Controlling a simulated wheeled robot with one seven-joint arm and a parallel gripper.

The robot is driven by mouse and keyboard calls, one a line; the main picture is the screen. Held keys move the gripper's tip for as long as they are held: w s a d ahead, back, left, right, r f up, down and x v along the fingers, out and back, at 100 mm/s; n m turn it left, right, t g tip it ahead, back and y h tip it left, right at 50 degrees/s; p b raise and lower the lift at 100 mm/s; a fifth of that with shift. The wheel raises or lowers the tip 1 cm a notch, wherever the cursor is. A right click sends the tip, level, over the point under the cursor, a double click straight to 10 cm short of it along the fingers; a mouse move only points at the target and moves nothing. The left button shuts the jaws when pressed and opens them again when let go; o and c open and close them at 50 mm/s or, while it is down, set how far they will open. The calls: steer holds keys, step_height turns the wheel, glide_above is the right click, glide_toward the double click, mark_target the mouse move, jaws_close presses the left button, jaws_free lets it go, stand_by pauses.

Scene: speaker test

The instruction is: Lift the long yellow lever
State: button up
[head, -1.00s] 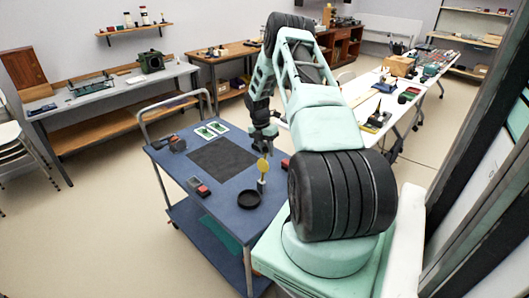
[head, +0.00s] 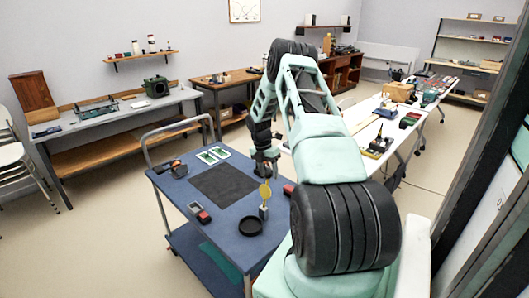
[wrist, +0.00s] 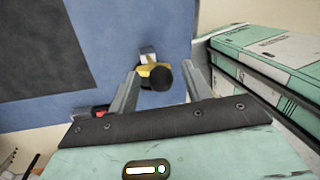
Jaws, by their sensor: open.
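A small yellow piece (head: 265,191) stands upright on a pale grey post (head: 263,212) on the blue cart top; in the head view it looks like a flat disc. In the wrist view a yellow piece (wrist: 145,72) with a round black knob (wrist: 160,78) sits beside a grey block (wrist: 148,52), between my fingers in the picture. I cannot tell its full length there. My gripper (wrist: 161,85) is open, its fingers on either side in the picture, with no contact visible. In the head view my gripper (head: 265,163) hangs just above the yellow piece.
The blue cart (head: 180,190) carries a dark mat (head: 224,185), a black round dish (head: 251,226), a red-and-black item (head: 200,212) and green-and-white cards (head: 213,155). A red item (head: 288,189) lies close right of my gripper. A white table (head: 365,122) stands behind on the right.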

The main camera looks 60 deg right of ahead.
steer(key=b+v, duration=0.4)
steer(key=v, duration=1.1)
steer(key=shift+r, duration=0.25)
